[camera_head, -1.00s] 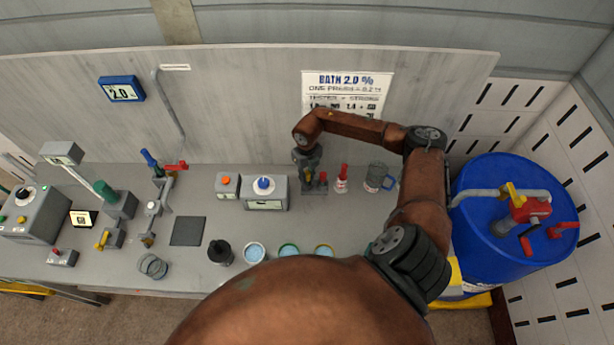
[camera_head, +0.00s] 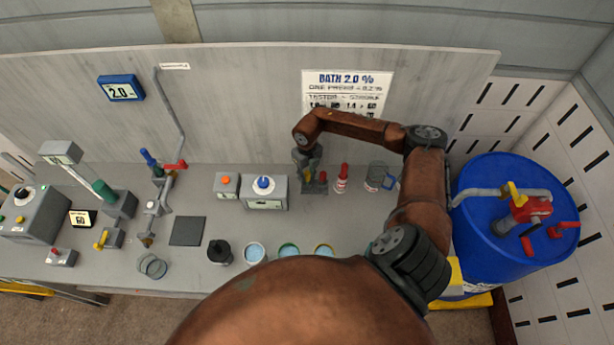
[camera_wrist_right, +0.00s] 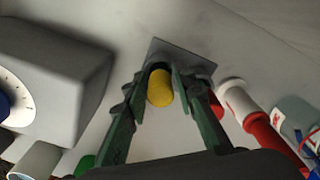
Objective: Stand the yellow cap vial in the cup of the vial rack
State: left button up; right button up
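The yellow cap vial shows by its rounded yellow cap (camera_wrist_right: 160,88) between the two green fingers in the right wrist view. Its body is hidden below the cap. The vial rack shows as a grey square base (camera_wrist_right: 185,52) under the fingertips, and in the head view (camera_head: 316,188). A dark round shape behind the cap looks like the cup, mostly hidden. My right gripper (camera_head: 309,174) points down over the rack, its fingers (camera_wrist_right: 164,72) on either side of the vial. I cannot tell whether they touch it. My left gripper is not in view.
Right of the rack stand a red-topped white bottle (camera_head: 342,180) and a glass mug (camera_head: 377,178). A grey box with a blue knob (camera_head: 264,192) stands close on the left. Several round dishes (camera_head: 254,252) line the front. A blue drum (camera_head: 495,215) stands at the right.

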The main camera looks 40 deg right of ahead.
jog(key=shift+o, duration=1.2)
notch_tip(320, 180, up, 12)
